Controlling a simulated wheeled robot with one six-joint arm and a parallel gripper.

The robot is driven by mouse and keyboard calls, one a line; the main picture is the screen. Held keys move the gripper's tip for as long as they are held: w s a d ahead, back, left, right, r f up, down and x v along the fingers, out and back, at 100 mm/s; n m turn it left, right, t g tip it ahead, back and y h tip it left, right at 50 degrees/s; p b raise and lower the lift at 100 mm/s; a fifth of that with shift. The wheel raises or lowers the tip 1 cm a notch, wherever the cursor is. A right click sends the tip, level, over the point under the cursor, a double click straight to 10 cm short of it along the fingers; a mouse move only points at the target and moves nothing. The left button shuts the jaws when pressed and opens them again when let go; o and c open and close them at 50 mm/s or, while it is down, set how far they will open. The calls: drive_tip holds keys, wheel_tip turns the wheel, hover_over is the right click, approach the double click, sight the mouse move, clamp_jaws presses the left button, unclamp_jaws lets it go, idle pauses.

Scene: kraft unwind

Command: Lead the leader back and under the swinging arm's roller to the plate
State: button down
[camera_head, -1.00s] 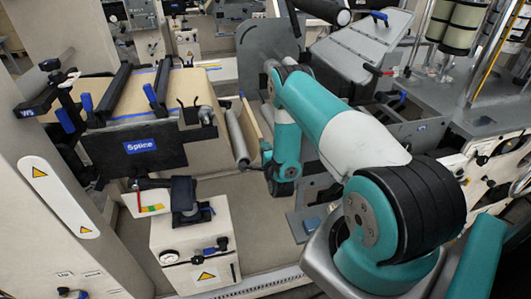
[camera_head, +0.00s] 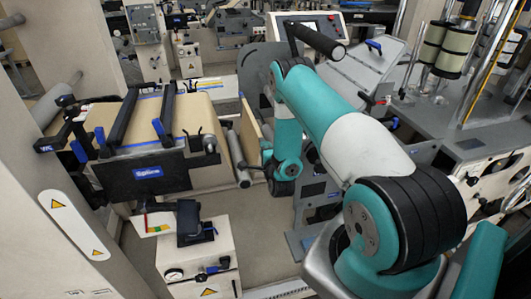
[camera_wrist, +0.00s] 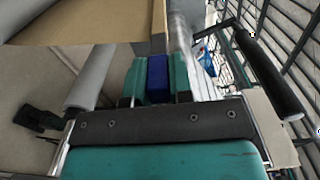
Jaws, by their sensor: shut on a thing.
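In the wrist view my gripper (camera_wrist: 157,78) is shut on a dark blue piece (camera_wrist: 157,88) between its two teal fingers. A tan kraft sheet (camera_wrist: 100,22) lies just beyond it and seems joined to it, likely the leader. In the head view a tan strip (camera_head: 250,126) stands upright beside my arm; my fingers are hidden there. A grey roller (camera_head: 238,160) lies left of that strip, and a grey roller also shows left of my fingers in the wrist view (camera_wrist: 90,76). I cannot tell which roller is the swinging arm's, or which surface is the plate.
The black splice unit (camera_head: 148,172) with its kraft-covered table stands at left. A white box (camera_head: 202,262) stands in front of it. A black bar (camera_head: 317,40) juts out above my arm. Machinery with cream rolls (camera_head: 446,48) is at right. Grey floor shows between.

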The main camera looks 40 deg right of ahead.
wheel_tip(320, 180, up, 16)
drive_tip(key=p, duration=0.9)
drive_tip(key=shift+s+d+r+p, duration=0.15)
drive_tip(key=shift+r+p, duration=0.1)
drive_tip(key=shift+r, duration=0.6)
drive_tip(key=shift+s+d+r+p, duration=0.1)
drive_tip(key=shift+d+r+p, duration=0.15)
drive_tip(key=shift+r, duration=0.6)
drive_tip(key=shift+s+d+r+p, duration=0.1)
drive_tip(key=shift+r+p, duration=0.15)
drive_tip(key=shift+r, duration=0.6)
drive_tip(key=shift+w, duration=0.1)
